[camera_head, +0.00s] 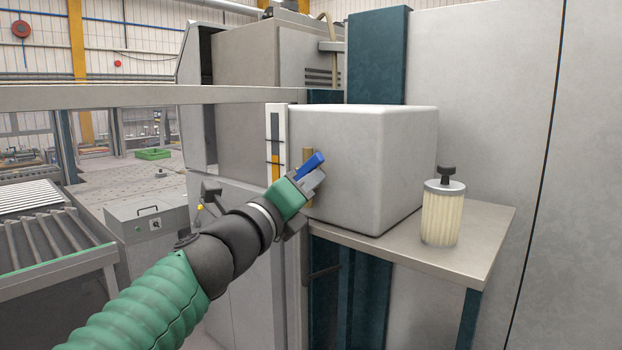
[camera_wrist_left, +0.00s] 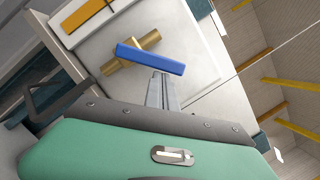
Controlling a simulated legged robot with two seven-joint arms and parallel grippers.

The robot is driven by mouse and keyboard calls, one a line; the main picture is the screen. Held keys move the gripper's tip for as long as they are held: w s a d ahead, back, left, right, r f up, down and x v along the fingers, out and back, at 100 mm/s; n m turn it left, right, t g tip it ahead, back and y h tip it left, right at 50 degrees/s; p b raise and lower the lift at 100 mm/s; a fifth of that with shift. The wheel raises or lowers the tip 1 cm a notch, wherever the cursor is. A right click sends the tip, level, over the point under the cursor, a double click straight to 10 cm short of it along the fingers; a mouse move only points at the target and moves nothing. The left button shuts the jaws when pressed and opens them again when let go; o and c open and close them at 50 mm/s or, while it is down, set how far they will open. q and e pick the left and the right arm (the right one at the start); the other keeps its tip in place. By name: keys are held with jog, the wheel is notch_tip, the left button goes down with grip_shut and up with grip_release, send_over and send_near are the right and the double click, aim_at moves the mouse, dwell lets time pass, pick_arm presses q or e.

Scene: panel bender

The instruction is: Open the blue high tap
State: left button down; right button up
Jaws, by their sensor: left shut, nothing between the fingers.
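The blue tap handle (camera_head: 309,165) sits on a brass pipe fitting (camera_head: 307,158) at the left side of a white box. In the left wrist view the blue handle (camera_wrist_left: 150,59) lies slantwise across the brass fitting (camera_wrist_left: 131,53). My left gripper (camera_head: 314,181) is shut and empty, right beside the handle. In the left wrist view its grey fingers (camera_wrist_left: 162,92) reach up to the handle's lower edge. I cannot tell whether they touch it. My right gripper is not in view.
The white box (camera_head: 375,165) stands on a shelf (camera_head: 480,232) with a clear filter jar (camera_head: 442,213) to its right. A level gauge (camera_head: 275,145) is left of the tap. A beam (camera_head: 150,96) crosses above my left arm. A roller conveyor (camera_head: 50,240) stands left.

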pick_arm(q)
jog(key=shift+w+a+r+n+y+p, duration=0.2)
jog(key=shift+r+n+p, duration=0.25)
jog(key=shift+p, duration=0.2)
jog(key=shift+w+a+r+n+y+p, duration=0.1)
jog(key=shift+a+r+n+p, duration=0.05)
jog(key=shift+r+n+p, duration=0.4)
jog(key=shift+w+a+r+p, duration=0.3)
jog(key=shift+a+r+p, duration=0.2)
jog(key=shift+p, duration=0.15)
jog(key=shift+w+a+r+p, duration=0.25)
jog(key=shift+a+r+p, duration=0.15)
jog(key=shift+p, duration=0.2)
jog(key=shift+w+a+r, duration=0.1)
jog(key=shift+w+a, duration=0.05)
jog(key=shift+a, duration=0.1)
jog(key=shift+d, duration=0.1)
